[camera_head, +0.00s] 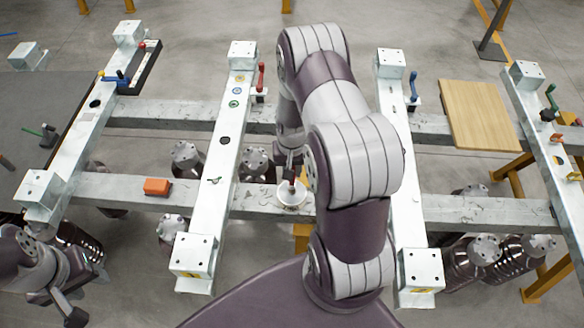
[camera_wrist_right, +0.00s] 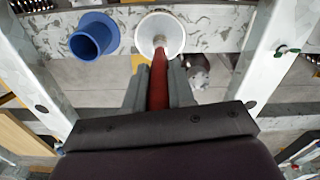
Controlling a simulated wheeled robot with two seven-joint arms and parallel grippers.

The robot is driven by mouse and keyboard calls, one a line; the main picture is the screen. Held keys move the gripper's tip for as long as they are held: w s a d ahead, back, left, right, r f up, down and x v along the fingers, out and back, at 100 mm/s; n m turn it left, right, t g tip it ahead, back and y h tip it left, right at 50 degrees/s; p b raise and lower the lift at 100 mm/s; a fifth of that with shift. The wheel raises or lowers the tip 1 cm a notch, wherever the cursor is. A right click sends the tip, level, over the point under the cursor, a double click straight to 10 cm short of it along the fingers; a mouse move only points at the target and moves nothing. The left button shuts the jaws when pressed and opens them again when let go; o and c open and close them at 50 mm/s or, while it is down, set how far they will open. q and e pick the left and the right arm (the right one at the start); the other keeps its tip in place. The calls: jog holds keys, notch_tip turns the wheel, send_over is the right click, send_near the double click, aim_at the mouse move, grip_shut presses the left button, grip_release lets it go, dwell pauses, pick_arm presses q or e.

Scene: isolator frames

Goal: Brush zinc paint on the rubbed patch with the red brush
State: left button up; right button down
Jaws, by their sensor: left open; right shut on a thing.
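My right gripper (camera_wrist_right: 160,85) is shut on the red brush (camera_wrist_right: 159,72), which points away from the wrist. The brush's far end is at a white round cup (camera_wrist_right: 146,28) on the grey cross beam. The bristles are hidden, and I cannot tell whether they touch paint. In the head view the white cup (camera_head: 291,196) sits below my right gripper (camera_head: 290,176). My left gripper (camera_head: 64,304) is open and empty at the lower left, clear of the frames. I cannot make out the rubbed patch for sure; a small dark mark (camera_head: 216,180) shows on the second rail.
A blue cup (camera_wrist_right: 90,40) stands beside the white cup. Long metal rails run across two cross beams (camera_head: 465,210). An orange block (camera_head: 157,187) lies on the near beam. A wooden board (camera_head: 480,115) lies at the right. Red, blue and green handles rise from the rails.

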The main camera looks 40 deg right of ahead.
notch_tip(320, 180, up, 7)
jog(key=p, duration=0.6)
dwell(0.8)
